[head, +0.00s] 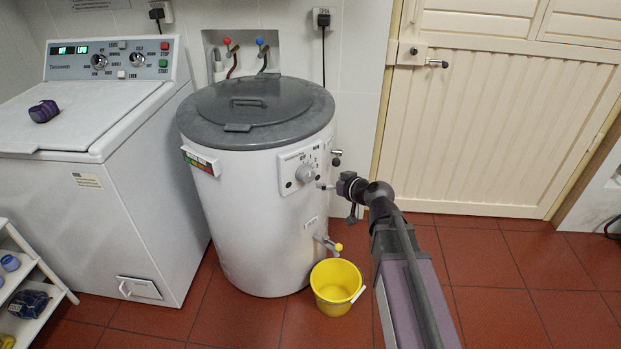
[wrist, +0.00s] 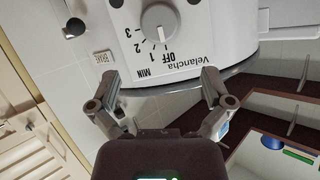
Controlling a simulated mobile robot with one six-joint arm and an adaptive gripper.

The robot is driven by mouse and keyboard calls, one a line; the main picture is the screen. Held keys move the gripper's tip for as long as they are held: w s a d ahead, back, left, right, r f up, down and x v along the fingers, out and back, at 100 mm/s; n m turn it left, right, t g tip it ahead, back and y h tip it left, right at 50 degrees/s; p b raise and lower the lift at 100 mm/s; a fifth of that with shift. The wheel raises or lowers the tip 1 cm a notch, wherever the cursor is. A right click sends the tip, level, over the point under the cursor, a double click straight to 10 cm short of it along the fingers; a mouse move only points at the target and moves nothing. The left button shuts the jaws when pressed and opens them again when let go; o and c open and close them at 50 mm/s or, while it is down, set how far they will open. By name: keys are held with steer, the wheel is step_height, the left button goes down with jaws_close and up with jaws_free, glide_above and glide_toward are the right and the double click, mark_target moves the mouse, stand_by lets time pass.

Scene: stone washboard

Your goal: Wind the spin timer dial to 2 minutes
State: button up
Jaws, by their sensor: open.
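The spin timer dial is a round grey knob (head: 305,173) on the control panel of the white drum-shaped spin dryer (head: 255,225). In the wrist view the dial (wrist: 158,22) is at the top centre, with OFF, 1, 2 and 3 printed around it and MIN below. Its pointer faces down in that view, near OFF and 1; I cannot tell exactly which mark it meets. My gripper (head: 340,190) is in front of the panel, right of the dial. In the wrist view my gripper (wrist: 160,82) is open and empty, its fingers spread below the dial and apart from it.
A yellow bucket (head: 336,290) stands under the dryer's tap (head: 327,243). A washing machine (head: 120,190) stands left. The red tiled floor (head: 520,290) on the right is clear.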

mark_target(310, 176)
steer(key=b+x, duration=0.4)
steer(key=x, duration=0.7)
steer(key=shift+w+a+f, duration=0.1)
steer(key=shift+w+f, duration=0.05)
steer(key=shift+c, duration=0.2)
